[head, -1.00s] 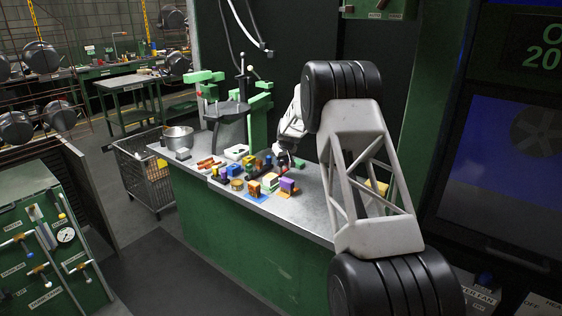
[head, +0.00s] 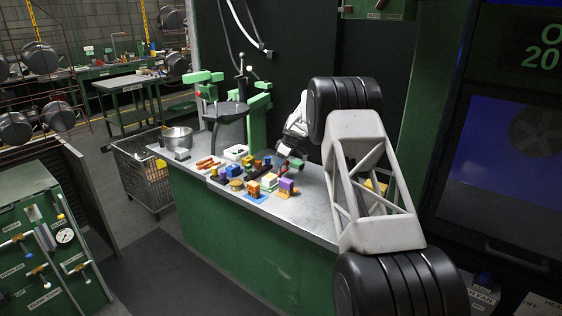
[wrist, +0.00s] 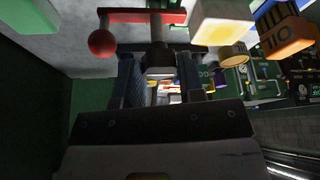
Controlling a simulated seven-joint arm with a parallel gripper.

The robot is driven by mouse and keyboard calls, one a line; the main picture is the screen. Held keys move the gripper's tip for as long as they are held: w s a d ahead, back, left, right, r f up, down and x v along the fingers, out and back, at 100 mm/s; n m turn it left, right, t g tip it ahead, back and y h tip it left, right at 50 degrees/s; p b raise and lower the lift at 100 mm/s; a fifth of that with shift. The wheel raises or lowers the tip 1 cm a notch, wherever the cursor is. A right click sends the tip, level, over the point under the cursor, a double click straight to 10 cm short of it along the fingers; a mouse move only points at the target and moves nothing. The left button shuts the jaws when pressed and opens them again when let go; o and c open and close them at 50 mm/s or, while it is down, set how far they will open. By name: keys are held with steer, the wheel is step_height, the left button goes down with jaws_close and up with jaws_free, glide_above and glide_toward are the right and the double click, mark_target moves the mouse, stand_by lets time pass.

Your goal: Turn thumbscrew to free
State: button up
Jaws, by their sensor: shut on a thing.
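My gripper (wrist: 160,72) is in the wrist view, its two dark fingers closed around a small grey piece (wrist: 158,56), which I take to be the thumbscrew. Its lower part is hidden between the fingers. A red bar (wrist: 135,16) with a round red knob (wrist: 102,43) crosses just beyond it and seems joined to it by a grey post. In the head view my gripper (head: 287,153) is over the right part of the grey bench top (head: 315,190), close above the small parts. The thumbscrew is too small to make out there.
Several coloured blocks (head: 253,187) stand on the bench left of my gripper. In the wrist view a yellow-orange block marked OIL (wrist: 286,32) and a pale block (wrist: 220,22) are close on the right.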

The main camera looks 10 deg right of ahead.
steer(key=shift+n, duration=0.3)
steer(key=o, duration=0.9)
steer(key=shift+o, duration=0.2)
steer(key=shift+r, duration=0.1)
steer(key=v, duration=0.7)
steer(key=shift+d+r, duration=0.2)
steer(key=shift+r, duration=0.05)
